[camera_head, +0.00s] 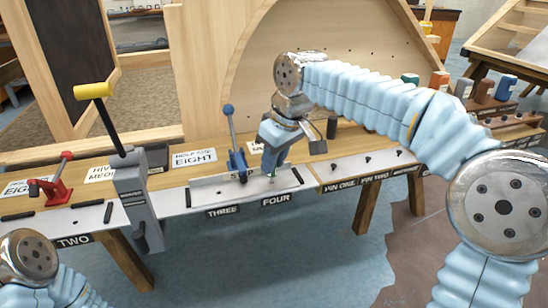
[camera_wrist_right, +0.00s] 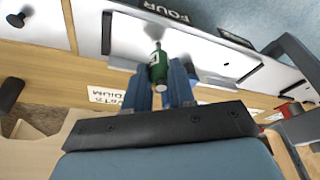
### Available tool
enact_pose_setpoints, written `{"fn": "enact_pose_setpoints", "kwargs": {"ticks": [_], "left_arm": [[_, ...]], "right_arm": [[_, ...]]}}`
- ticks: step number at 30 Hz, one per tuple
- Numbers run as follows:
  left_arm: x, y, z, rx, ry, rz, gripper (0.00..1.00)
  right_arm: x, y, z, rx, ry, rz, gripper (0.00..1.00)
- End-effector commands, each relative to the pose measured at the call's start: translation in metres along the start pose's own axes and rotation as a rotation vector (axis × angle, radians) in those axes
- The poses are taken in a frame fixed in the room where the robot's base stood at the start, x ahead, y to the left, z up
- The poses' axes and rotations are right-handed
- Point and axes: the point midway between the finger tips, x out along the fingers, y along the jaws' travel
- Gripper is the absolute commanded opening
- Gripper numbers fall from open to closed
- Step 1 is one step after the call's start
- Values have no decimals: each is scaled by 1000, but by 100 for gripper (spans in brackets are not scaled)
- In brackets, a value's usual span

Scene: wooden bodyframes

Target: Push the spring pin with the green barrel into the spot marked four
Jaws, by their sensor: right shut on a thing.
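My right gripper (camera_head: 271,172) is over the white plate (camera_head: 205,196) at the spot labelled FOUR (camera_head: 277,199). It is shut on the spring pin with the green barrel. The pin shows best between the fingers in the right wrist view (camera_wrist_right: 158,66), with its far end towards the plate near the FOUR label (camera_wrist_right: 166,11). In the head view the fingers mostly hide the pin. I cannot tell whether its tip is inside the hole. Part of my left arm shows at the lower left, but its gripper is not in view.
A blue-handled clamp (camera_head: 235,150) stands just left of my right gripper, near THREE. A grey lever tool with a yellow handle (camera_head: 130,190) and a red clamp (camera_head: 55,183) are farther left. Several coloured blocks (camera_head: 440,82) stand on the right. A wooden frame (camera_head: 215,60) rises behind.

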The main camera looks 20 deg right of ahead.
Motion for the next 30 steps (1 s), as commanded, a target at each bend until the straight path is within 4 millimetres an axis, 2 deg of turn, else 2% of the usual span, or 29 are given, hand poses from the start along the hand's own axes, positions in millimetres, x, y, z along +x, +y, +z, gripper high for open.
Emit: {"fn": "enact_pose_setpoints", "kwargs": {"ticks": [26,27,30], "left_arm": [[14,-6,0,0,0,0,43],[14,-5,0,0,0,0,43],[14,-5,0,0,0,0,43]], "right_arm": [[22,0,7,0,-1,0,0],[21,0,7,0,0,0,27],[21,0,7,0,0,0,42]]}}
